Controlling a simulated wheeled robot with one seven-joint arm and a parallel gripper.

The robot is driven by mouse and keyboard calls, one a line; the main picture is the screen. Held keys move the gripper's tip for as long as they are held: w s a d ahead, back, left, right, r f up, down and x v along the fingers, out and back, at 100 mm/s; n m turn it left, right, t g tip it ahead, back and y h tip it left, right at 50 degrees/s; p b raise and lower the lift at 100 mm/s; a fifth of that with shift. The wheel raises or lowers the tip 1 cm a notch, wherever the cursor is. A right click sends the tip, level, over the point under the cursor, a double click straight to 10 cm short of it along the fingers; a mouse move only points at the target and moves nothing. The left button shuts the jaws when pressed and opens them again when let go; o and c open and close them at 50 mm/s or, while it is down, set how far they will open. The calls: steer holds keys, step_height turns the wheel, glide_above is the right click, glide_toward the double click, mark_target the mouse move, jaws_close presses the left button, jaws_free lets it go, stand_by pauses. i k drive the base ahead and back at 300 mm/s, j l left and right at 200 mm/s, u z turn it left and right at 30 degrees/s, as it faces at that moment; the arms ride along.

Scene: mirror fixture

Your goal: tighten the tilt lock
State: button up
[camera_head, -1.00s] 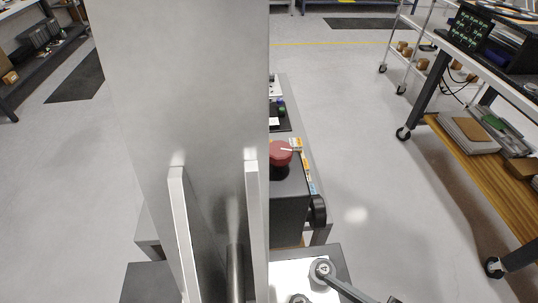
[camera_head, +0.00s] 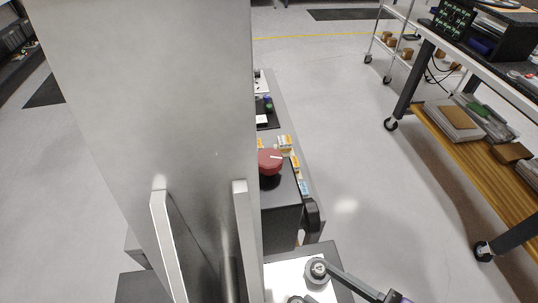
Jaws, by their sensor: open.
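The lever's far end is near the bottom edge. My gripper cannot be made out in this view.
Behind the panel, a bench holds a red round knob (camera_head: 270,160) on a dark box (camera_head: 284,212). A wheeled cart (camera_head: 470,165) with a wooden lower shelf stands at the right. Grey floor (camera_head: 345,130) between bench and cart is clear.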

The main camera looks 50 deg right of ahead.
mark_target(270, 160)
steer(key=k+u, duration=0.5)
steer(key=k, duration=0.5)
